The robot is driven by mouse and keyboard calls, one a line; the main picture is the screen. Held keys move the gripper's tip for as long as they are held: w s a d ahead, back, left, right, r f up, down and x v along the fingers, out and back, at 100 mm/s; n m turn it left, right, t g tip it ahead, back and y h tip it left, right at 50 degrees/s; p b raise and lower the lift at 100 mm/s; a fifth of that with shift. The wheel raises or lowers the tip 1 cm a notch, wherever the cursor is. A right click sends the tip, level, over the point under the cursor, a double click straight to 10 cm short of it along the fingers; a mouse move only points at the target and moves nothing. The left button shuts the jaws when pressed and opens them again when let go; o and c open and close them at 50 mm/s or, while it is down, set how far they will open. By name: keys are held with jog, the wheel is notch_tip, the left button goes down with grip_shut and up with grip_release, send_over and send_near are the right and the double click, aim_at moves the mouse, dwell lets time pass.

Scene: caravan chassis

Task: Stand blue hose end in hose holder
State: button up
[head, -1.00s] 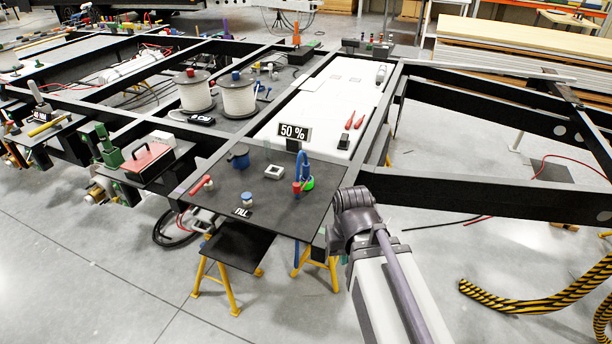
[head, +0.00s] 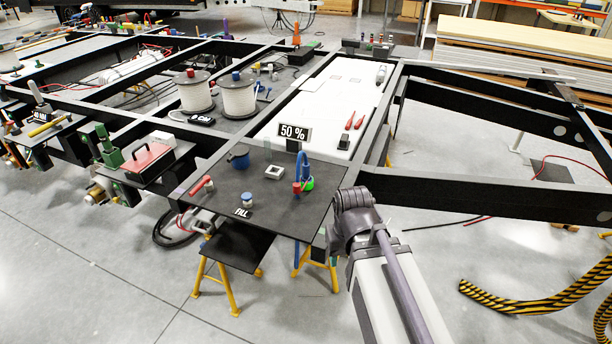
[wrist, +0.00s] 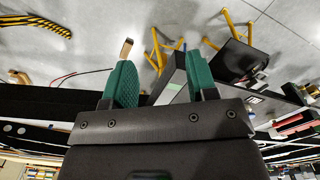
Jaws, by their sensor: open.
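The blue hose (head: 303,165) forms an upright loop on the dark plate (head: 270,205) at the near end of the chassis. A red piece (head: 297,188) is at its lower left and a green ring (head: 309,183) at its lower right. I cannot tell which part is the hose end or the holder. My gripper (wrist: 160,80) shows in the wrist view with its two green fingers apart and nothing held between them. In the head view my arm is to the right of the plate, and the fingers cannot be made out. The hose is not clear in the wrist view.
A "50 %" sign (head: 295,133), a blue-grey pot (head: 239,157), a white square fitting (head: 274,172), a red handle (head: 201,185) and a small blue-and-white knob (head: 247,199) are around the hose. A black chassis beam (head: 480,195) runs right of my arm. Yellow trestles (head: 225,290) stand below.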

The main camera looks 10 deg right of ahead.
jog(key=shift+o, duration=0.3)
jog(key=m+t+y+p, duration=0.3)
jog(key=m, duration=2.3)
send_near(308, 165)
jog(key=b+x, duration=0.2)
jog(key=x, duration=0.1)
jog(key=b+x, duration=0.3)
jog(key=shift+w+d+f+b, duration=0.1)
jog(key=shift+d+f+b, duration=0.05)
jog(key=shift+f+b, duration=0.2)
